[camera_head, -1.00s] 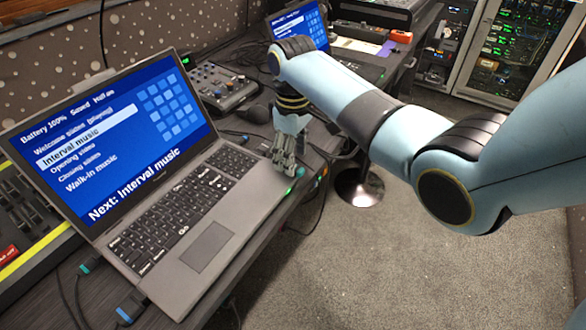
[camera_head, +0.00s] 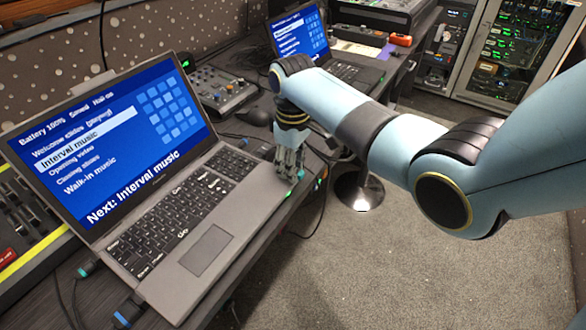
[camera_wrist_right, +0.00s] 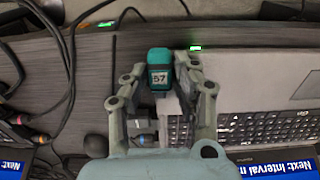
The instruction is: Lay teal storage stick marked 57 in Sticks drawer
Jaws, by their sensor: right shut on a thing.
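The teal storage stick (camera_wrist_right: 158,68) with a white label marked 57 shows in the right wrist view, at the edge of the grey laptop (camera_wrist_right: 255,75). My right gripper (camera_wrist_right: 161,80) is shut on this stick, one finger on each side. I cannot tell whether the stick is still in the laptop's port. In the head view my right gripper (camera_head: 288,172) points down at the right side edge of the near laptop (camera_head: 208,248), and its fingers mostly hide the stick. My left gripper is out of view. No drawer marked Sticks can be made out.
A small mixer (camera_head: 218,88) and a dark mouse (camera_head: 254,116) stand behind the near laptop. A second laptop (camera_head: 300,35) is further back. Cables hang off the desk edge. A round stool base (camera_head: 359,191) stands on the open carpet to the right.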

